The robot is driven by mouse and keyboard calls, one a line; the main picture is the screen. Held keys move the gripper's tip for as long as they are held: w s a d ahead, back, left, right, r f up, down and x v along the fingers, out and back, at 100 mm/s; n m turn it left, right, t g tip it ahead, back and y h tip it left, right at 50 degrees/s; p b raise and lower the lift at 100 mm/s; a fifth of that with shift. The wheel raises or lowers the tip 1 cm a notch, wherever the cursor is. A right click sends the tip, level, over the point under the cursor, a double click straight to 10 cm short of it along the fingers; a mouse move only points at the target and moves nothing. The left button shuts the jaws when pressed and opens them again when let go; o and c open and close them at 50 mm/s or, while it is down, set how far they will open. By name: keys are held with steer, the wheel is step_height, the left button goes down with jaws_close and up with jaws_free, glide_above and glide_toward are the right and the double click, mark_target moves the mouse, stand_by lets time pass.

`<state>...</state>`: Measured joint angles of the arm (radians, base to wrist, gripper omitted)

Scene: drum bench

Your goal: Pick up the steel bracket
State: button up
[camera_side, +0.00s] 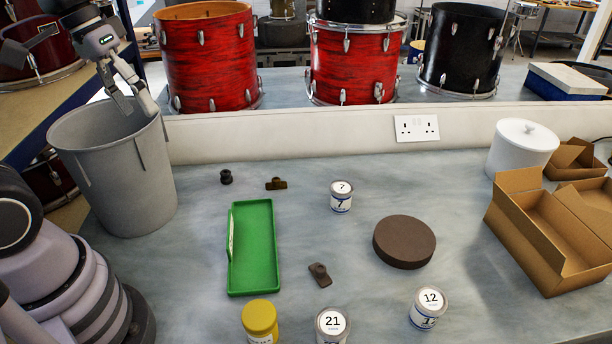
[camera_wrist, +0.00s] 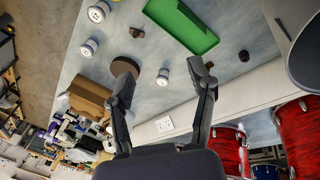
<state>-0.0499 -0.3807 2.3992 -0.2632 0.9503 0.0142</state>
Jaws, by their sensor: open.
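Two small dark brown metal pieces lie on the bench, and I cannot tell for sure which is the steel bracket. One bracket-like piece (camera_side: 319,275) lies right of the green tray's near end; in the wrist view it (camera_wrist: 137,32) lies left of the tray. The other piece (camera_side: 276,184) lies beyond the tray's far end; in the wrist view it (camera_wrist: 210,65) shows by a fingertip. My gripper (camera_side: 137,108) is open and empty above the mouth of the grey bin (camera_side: 120,185), away from both pieces. Its spread fingers (camera_wrist: 161,76) show in the wrist view.
The green tray (camera_side: 262,250) is empty. A small black knob (camera_side: 226,177) lies beyond it. A brown disc (camera_side: 404,242), numbered tins (camera_side: 341,197), a yellow-lidded jar (camera_side: 260,318), a white canister (camera_side: 521,150) and cardboard boxes (camera_side: 545,235) stand around. The bench between them is clear.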

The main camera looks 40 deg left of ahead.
steer(key=w+d+f+n+g+h, duration=0.25)
steer(key=w+f+n+h, duration=0.3)
steer(key=w+f, duration=0.4)
steer(key=w+d+f+n+g+h, duration=0.1)
steer(key=w+d+f+n+h, duration=0.4)
steer(key=f, duration=0.7)
steer(key=n+t, duration=0.2)
steer(key=n, duration=0.4)
glide_toward(316, 267)
steer(key=v, duration=0.3)
steer(key=shift+s+a+h, duration=0.1)
steer(key=shift+a+h, duration=0.15)
steer(key=shift+a, duration=0.1)
steer(key=shift+d+f+t, duration=0.1)
steer(key=shift+f+t, duration=0.15)
steer(key=shift+f, duration=0.1)
steer(key=x, duration=1.3)
steer(key=shift+d+f, duration=0.15)
steer(key=shift+d, duration=0.15)
jaws_close()
